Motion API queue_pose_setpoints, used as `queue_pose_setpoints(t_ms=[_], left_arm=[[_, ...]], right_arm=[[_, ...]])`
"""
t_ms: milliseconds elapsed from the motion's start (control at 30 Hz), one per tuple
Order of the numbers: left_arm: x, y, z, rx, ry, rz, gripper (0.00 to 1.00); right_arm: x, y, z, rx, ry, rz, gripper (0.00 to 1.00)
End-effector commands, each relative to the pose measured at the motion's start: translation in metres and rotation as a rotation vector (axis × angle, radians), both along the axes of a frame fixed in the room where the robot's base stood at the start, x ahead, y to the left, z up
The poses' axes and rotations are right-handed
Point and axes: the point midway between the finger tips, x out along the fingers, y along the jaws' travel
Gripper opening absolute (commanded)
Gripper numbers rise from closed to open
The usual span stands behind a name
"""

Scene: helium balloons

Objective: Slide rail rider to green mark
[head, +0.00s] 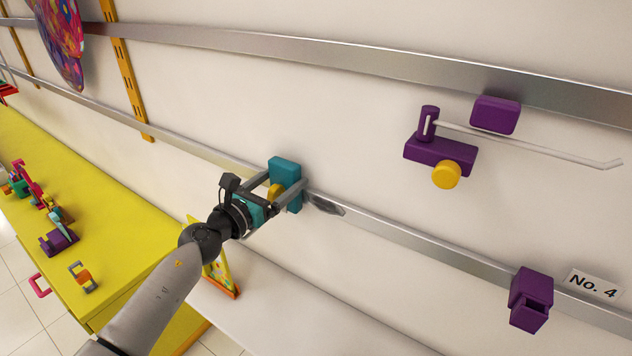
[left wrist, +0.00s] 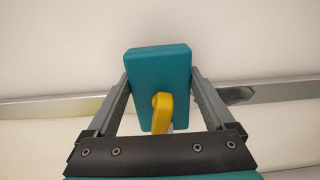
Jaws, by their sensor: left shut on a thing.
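The rail rider, a teal block (head: 285,168) with a yellow knob on its front, sits on the lower metal rail (head: 400,230). My left gripper (head: 282,186) is shut on the block, with one finger along each side. In the left wrist view the teal block (left wrist: 158,70) stands slightly tilted between the fingers, with the yellow knob (left wrist: 160,108) facing me. I see no clear green mark on the rail; the rail behind the block and gripper is hidden. My right gripper is out of view.
A dark grey patch (head: 325,204) shows on the rail just right of the block. Farther right are a purple holder (head: 530,300) and a "No. 4" label (head: 594,284). A purple bracket (head: 442,152) with a rod is above. A yellow counter (head: 110,210) lies left.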

Motion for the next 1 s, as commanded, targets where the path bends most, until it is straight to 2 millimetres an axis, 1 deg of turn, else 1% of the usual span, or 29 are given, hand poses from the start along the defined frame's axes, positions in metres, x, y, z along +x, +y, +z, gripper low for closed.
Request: queue_pose_setpoints(t_ms=[33,367,967,1000], left_arm=[[0.001,0.003,-0.002,0.002,0.001,0.005,0.20],[0.002,0.004,-0.001,0.002,0.001,0.005,0.20],[0.024,0.034,-0.003,0.003,0.001,0.005,0.20],[0.023,0.033,-0.002,0.003,0.003,0.005,0.91]], right_arm=[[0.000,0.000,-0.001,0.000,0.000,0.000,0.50],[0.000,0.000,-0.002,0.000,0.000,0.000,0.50],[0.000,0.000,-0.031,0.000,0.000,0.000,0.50],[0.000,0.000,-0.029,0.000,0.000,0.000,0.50]])
